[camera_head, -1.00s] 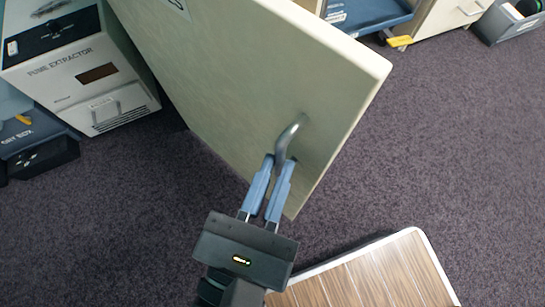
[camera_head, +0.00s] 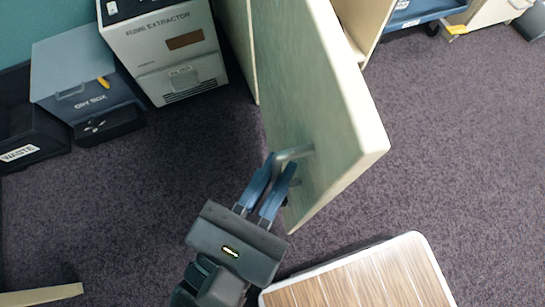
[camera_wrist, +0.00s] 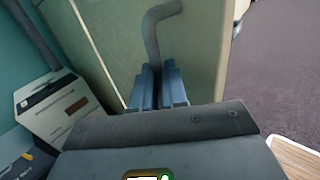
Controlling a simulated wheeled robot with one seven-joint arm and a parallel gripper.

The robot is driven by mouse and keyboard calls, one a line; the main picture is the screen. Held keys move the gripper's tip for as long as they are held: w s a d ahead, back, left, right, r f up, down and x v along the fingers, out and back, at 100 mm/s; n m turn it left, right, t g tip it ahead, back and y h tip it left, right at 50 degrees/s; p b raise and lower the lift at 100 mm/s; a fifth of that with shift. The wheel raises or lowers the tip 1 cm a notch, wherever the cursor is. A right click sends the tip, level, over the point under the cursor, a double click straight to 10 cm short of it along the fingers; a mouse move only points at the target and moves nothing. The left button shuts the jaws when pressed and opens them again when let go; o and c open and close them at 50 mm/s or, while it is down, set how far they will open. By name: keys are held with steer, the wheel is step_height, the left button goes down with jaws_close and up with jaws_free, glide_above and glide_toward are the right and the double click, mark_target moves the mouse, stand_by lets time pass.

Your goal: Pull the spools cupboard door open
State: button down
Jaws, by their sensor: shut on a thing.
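The pale green cupboard door (camera_head: 305,90) stands swung out from the cupboard, its thick cream edge facing right in the head view. A grey metal bar handle (camera_head: 294,153) is fixed near the door's outer lower end. My gripper (camera_head: 276,172) has its two blue fingers shut on the handle. In the wrist view the door (camera_wrist: 195,55) fills the upper middle, and the bent handle (camera_wrist: 152,35) runs down between the fingers of my gripper (camera_wrist: 158,82). The part of the handle between the fingers is hidden. No spools label is readable now.
A white fume extractor (camera_head: 165,50), a grey dry box (camera_head: 80,75) and a black waste bin (camera_head: 30,135) stand at the left. A wood-topped surface (camera_head: 365,280) is at the bottom right. Dark carpet (camera_head: 460,130) lies clear at the right.

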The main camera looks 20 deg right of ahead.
steer(key=shift+w+a+r, duration=0.15)
steer(key=shift+w+a, duration=0.1)
steer(key=shift+a, duration=0.1)
steer(key=c, duration=1.2)
jaws_free()
steer(key=shift+o, duration=0.2)
steer(key=shift+s+a, duration=0.1)
steer(key=shift+s, duration=0.05)
